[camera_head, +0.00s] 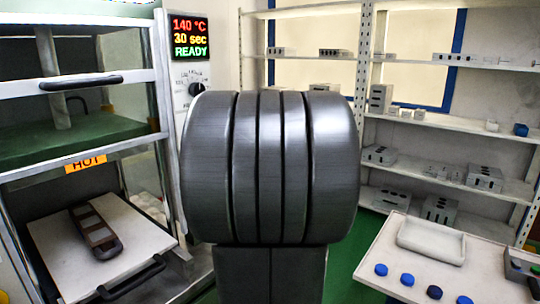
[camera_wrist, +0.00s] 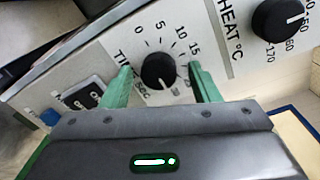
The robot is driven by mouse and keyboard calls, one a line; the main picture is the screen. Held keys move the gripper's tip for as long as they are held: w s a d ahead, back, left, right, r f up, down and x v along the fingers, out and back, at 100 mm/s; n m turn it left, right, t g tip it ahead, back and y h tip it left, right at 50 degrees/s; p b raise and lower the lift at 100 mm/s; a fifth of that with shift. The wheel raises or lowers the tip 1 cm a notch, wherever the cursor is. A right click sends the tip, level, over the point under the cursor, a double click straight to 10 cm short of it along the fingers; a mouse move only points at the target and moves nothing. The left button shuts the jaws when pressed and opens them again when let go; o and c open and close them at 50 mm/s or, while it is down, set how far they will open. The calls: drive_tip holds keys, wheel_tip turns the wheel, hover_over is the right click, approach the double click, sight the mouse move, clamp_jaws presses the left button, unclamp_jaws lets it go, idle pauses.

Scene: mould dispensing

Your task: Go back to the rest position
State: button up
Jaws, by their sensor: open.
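My gripper (camera_wrist: 161,88) shows in the wrist view with its two green fingers apart. The black time knob (camera_wrist: 159,70) on the white control panel appears between the fingertips; I cannot tell whether the fingers touch it. A second black knob, for heat (camera_wrist: 277,18), is at the upper right of that view. In the head view a large dark grey part of my arm fills the middle and hides my gripper. The display (camera_head: 189,37) at upper left reads 140 °C, 30 sec, READY.
The press at left has a handled door (camera_head: 100,76), a HOT label (camera_head: 86,163) and a lower plate (camera_head: 135,237) bearing a dark mould (camera_head: 95,231). Shelves (camera_head: 455,124) with grey blocks stand at right. A table (camera_head: 385,249) with a pale tray (camera_head: 431,240) and blue caps is at lower right.

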drive_tip(key=n, duration=1.7)
drive_tip(key=shift+s+r+t, duration=0.1)
drive_tip(key=shift+s+t, duration=0.1)
drive_tip(key=shift+t, duration=0.2)
drive_tip(key=shift+n, duration=0.3)
